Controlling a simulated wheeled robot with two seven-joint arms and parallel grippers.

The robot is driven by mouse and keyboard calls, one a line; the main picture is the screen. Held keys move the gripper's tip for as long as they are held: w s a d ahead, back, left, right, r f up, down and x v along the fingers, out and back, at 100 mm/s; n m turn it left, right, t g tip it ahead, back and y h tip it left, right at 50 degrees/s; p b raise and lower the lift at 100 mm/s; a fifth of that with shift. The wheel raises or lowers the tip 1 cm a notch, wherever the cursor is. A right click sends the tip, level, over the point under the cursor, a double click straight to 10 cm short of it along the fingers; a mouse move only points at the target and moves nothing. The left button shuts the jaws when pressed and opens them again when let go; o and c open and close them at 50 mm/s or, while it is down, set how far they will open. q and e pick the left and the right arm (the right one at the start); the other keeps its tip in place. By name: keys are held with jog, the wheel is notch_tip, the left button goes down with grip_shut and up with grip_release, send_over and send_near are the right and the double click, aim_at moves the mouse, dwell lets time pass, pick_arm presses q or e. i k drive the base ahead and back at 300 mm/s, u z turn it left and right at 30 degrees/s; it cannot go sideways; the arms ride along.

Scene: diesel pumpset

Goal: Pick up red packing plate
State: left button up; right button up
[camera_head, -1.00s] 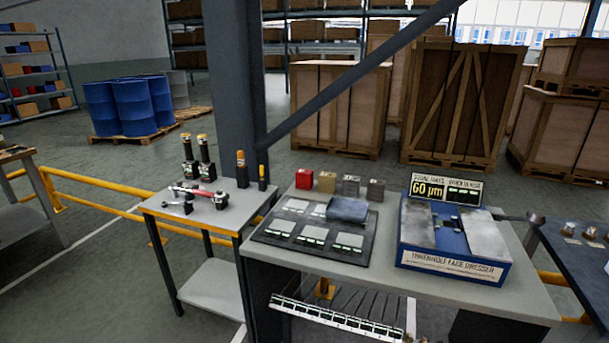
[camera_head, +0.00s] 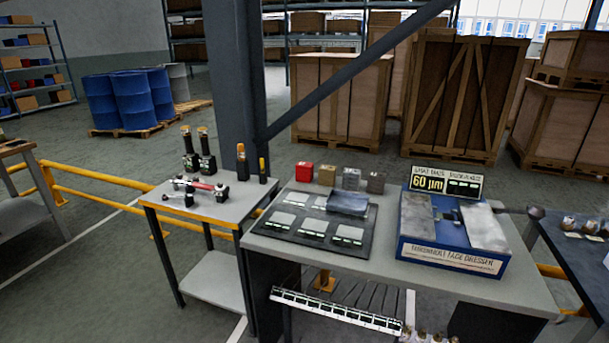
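A small red block (camera_head: 304,172), the only red plate-like piece on the main bench, stands at the back left of the grey bench top (camera_head: 270,250). It is first in a row with a tan block (camera_head: 327,175), a grey block (camera_head: 351,179) and a dark grey block (camera_head: 376,183). Small marks on its top are too small to read. Nothing touches it from above. Neither of my grippers shows in the head view.
A dark tray (camera_head: 275,238) with labelled plates lies in front of the blocks. A blue face dresser (camera_head: 450,260) with a 60 µm display (camera_head: 428,182) stands on the right. A steel column (camera_head: 228,100) and diagonal brace rise behind. A side table (camera_head: 165,200) holds tools.

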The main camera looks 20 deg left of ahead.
aim_at(302, 166)
jog(key=u, duration=0.55)
jog(key=k, duration=1.35)
jog(key=z, duration=0.05)
jog(key=i, duration=0.75)
jog(key=z, duration=0.7)
jog(key=i, duration=0.85)
jog(key=u, duration=0.55)
jog(key=i, duration=0.7)
jog(key=u, duration=1.2)
jog(key=i, duration=0.35)
jog(key=z, duration=0.15)
